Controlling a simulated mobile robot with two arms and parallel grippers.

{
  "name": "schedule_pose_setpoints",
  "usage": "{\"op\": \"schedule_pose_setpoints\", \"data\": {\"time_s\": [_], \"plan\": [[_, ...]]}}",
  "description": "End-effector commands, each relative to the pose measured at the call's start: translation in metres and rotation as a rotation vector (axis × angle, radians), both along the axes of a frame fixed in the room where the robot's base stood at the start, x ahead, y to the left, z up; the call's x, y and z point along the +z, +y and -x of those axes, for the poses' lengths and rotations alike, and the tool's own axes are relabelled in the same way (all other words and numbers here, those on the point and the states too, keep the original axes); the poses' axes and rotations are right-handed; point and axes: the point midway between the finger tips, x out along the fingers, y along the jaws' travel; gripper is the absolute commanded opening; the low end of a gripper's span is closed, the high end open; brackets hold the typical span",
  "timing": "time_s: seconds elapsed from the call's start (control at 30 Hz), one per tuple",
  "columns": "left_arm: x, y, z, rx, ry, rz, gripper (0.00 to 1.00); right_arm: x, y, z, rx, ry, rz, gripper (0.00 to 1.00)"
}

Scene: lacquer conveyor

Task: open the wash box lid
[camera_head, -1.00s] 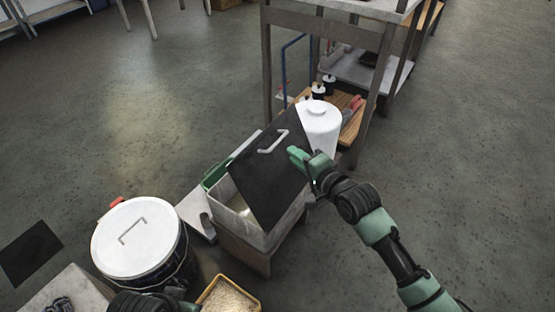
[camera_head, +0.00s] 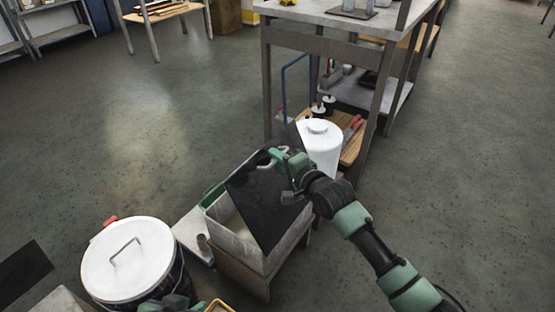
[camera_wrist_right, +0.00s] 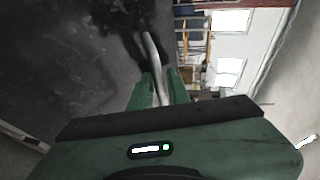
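The wash box (camera_head: 233,228) is a pale open-topped tub on a low wooden stand. Its dark lid (camera_head: 262,210) lies tilted over the right part, and the interior shows at the left. My right gripper (camera_head: 272,158) is at the lid's handle, its fingers on either side of it. In the right wrist view the pale handle bar (camera_wrist_right: 152,52) runs down between the green fingertips (camera_wrist_right: 162,88), with little or no gap visible. The arm hides part of the lid's right side. My left gripper (camera_head: 172,302) shows only partly at the bottom edge.
A white-lidded drum (camera_head: 127,262) stands left of the box. A white canister (camera_head: 320,145) stands close behind the lid, by a metal table (camera_head: 330,28). A yellow-rimmed tray (camera_head: 220,306) is at the bottom edge. Open floor lies at the left and right.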

Motion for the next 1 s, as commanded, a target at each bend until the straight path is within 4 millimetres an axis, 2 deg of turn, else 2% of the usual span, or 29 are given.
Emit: {"op": "schedule_pose_setpoints", "data": {"time_s": [0.17,0.23,0.27,1.0], "plan": [[0.0001,-0.0001,-0.0001,0.0,-0.001,0.0,0.25,0.0003,0.0001,0.0,0.0,0.0,0.0,0.17],[0.0001,-0.0001,-0.0001,0.0,0.0,0.0,0.25,0.0003,0.0001,0.0,0.0,0.0,0.0,0.04],[0.0002,-0.0001,-0.0001,0.0,0.0,0.0,0.25,0.0003,0.0001,0.0,0.0,0.0,0.0,0.0],[0.0004,-0.0002,-0.0002,0.0,0.0,0.0,0.25,-0.0005,0.0,0.0003,0.0,0.0,0.001,0.0]]}}
